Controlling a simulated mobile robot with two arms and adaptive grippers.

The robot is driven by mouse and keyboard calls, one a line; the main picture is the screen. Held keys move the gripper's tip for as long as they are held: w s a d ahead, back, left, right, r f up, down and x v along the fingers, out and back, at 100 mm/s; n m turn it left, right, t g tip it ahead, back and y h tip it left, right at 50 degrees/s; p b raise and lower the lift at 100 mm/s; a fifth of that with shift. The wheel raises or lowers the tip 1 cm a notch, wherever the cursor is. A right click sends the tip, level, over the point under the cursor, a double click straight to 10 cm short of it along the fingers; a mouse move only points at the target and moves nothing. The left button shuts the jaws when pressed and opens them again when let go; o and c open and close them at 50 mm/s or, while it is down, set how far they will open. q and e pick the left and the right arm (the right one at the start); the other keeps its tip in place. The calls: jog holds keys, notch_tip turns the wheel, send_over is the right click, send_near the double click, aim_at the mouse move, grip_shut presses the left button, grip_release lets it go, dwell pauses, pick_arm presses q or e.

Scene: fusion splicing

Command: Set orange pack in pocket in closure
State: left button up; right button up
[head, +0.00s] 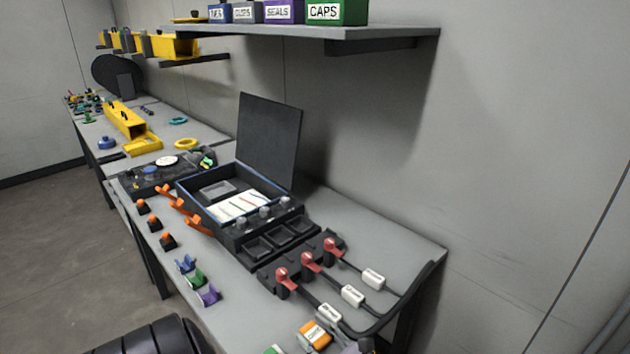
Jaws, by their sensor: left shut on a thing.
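The orange pack (315,334), with a white label, shows at the bottom edge, tilted, near the cable ends. A small part of my left gripper (351,348) shows beside it at the bottom edge. It is shut on the orange pack; its fingertips are mostly cut off. The closure is a black case (206,218) with its lid (269,140) up. Three square dark pockets (281,234) lie along its near right side and look empty. My right gripper is not in view.
Red clamps (308,261) hold black cables with white labelled sleeves (352,296) right of the pockets. A shelf (330,36) with labelled boxes hangs above.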

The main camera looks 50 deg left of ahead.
pick_arm(q)
jog(key=shift+f, duration=0.15)
jog(key=o, duration=0.8)
